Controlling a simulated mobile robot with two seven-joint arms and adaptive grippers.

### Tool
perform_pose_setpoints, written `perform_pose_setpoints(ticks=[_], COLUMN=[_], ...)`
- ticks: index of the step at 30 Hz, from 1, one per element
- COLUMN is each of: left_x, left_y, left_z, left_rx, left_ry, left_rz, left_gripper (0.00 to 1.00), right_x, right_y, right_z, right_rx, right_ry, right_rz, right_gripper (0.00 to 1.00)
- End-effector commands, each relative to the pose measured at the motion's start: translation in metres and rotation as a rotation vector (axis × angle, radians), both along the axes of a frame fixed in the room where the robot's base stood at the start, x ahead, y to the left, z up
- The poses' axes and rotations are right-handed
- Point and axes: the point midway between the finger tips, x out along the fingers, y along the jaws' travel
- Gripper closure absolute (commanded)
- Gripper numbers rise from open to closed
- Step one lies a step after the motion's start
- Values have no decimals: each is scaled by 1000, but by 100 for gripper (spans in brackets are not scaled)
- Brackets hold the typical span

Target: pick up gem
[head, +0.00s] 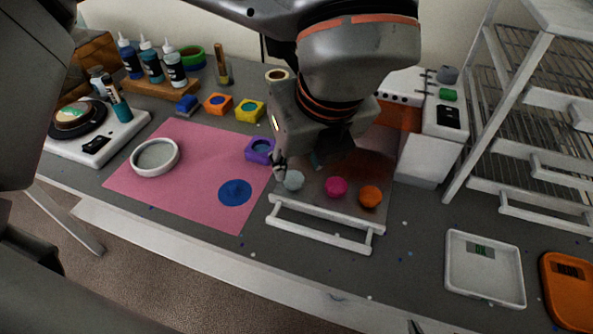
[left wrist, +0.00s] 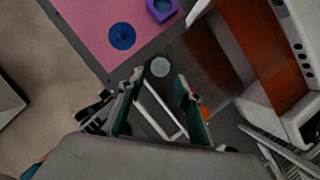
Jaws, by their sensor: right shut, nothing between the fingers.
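Three gems lie on the lowered glass door (head: 350,216) of the small oven: a pale one (head: 293,180), a magenta one (head: 336,187) and an orange one (head: 370,196). My left gripper (head: 298,166) hangs over the door near the pale gem. In the left wrist view its fingers (left wrist: 160,88) are spread with nothing between them. There the pale gem (left wrist: 160,67) lies just beyond the fingertips, apart from them. The right finger partly hides the magenta gem and the orange gem (left wrist: 205,114). Only a dark tip of my right gripper (head: 415,327) shows at the bottom edge.
The white oven (head: 424,140) stands behind the door, whose white handle (head: 322,232) faces front. A pink mat (head: 200,200) with a blue disc lies left; a purple mould (head: 260,150) is close to my left gripper. A wire rack and white tray (head: 484,290) are right.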

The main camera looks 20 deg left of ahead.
Motion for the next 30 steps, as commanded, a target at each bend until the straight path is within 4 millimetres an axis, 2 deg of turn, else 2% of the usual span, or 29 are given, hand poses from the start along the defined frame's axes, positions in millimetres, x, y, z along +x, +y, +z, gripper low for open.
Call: perform_pose_setpoints(ticks=[3,13,23,26,30], left_x=[3,17,20,19,19], left_y=[3,14,15,15,15], left_z=[-12,-51,-58,-58,-58], left_rx=[0,-1,-2,-1,-2], left_ry=[3,5,1,2,3], left_rz=[0,0,-1,-1,-1], left_gripper=[65,65,65,88,88], right_x=[-5,2,5,5,5], right_y=[1,2,1,0,0], right_z=[-4,5,7,7,7], right_rx=[0,4,4,3,3], right_ry=[11,-7,-12,-13,-12], right_rz=[2,2,0,0,0], right_gripper=[100,100,100,100,100])
